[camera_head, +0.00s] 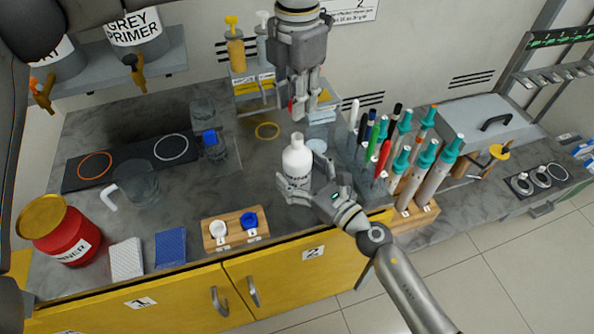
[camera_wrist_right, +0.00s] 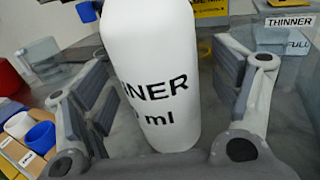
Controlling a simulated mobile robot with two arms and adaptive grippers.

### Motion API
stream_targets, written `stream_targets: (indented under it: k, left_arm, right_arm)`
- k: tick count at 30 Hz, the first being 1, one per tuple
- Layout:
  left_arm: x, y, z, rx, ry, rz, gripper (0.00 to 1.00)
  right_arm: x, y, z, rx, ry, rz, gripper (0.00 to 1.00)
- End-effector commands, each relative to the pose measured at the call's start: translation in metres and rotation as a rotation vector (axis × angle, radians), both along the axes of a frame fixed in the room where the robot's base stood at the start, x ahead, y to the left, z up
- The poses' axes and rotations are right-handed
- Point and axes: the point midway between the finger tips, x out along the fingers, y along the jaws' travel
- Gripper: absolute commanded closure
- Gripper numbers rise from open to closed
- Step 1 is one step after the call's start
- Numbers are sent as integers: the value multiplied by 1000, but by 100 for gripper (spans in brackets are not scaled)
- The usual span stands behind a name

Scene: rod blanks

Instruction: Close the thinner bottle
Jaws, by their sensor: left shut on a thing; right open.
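The white thinner bottle (camera_head: 297,165) stands upright on the grey counter, its narrow neck bare of any coloured cap. In the right wrist view the bottle (camera_wrist_right: 158,70) shows part of its lettering, "NER" and "ml". My right gripper (camera_head: 312,180) is open around the bottle's lower body; gaps show between it and the finger pads in the wrist view (camera_wrist_right: 165,95). My left gripper (camera_head: 301,108) points down above and slightly behind the bottle neck. It is shut on a small red thing (camera_head: 291,105), mostly hidden by its fingers.
A wooden board (camera_head: 235,241) with a white cap (camera_head: 219,228) and a blue cap (camera_head: 250,220) lies at the front. Capped tubes and pens (camera_head: 405,160) stand close at right. A glass jug (camera_head: 137,183) and red can (camera_head: 65,230) are at left. A yellow ring (camera_head: 267,131) lies behind the bottle.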

Motion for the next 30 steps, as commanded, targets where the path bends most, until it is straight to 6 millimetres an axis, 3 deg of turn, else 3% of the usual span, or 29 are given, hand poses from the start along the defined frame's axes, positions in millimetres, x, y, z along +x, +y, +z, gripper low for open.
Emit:
stream_targets:
  k: [14, 30]
  left_arm:
    - [0, 0, 0, 0, 0, 0, 81]
    - [0, 0, 0, 0, 0, 0, 81]
  right_arm:
    - [9, 8, 0, 0, 0, 0, 17]
    - [9, 8, 0, 0, 0, 0, 86]
